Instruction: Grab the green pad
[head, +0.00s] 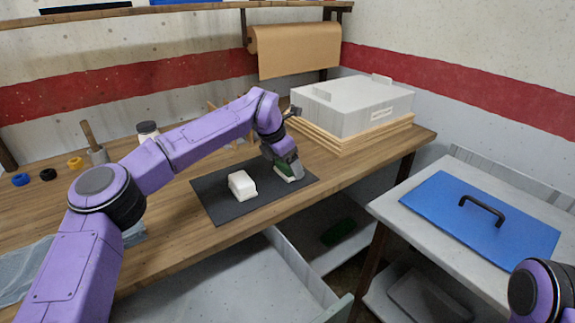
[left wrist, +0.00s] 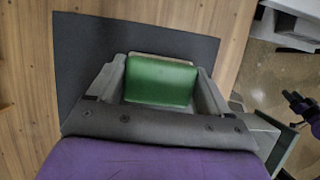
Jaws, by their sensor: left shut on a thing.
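The green pad (left wrist: 160,81) sits between the two fingers of my left gripper (left wrist: 163,90) in the left wrist view, with a thin pale edge showing along its far side. In the head view the left gripper (head: 287,169) is low over the right end of the dark mat (head: 222,207), and the pad is mostly hidden by it. The left gripper is shut on the green pad. I cannot tell whether the pad still touches the mat. My right gripper is not in view; only part of my right arm shows at the lower right.
A white block (head: 242,184) lies on the mat left of the gripper. A grey box (head: 352,104) on wooden boards stands behind. A blue panel with a black handle (head: 483,217) lies on a side table at right. A jar (head: 148,130) stands at the back left.

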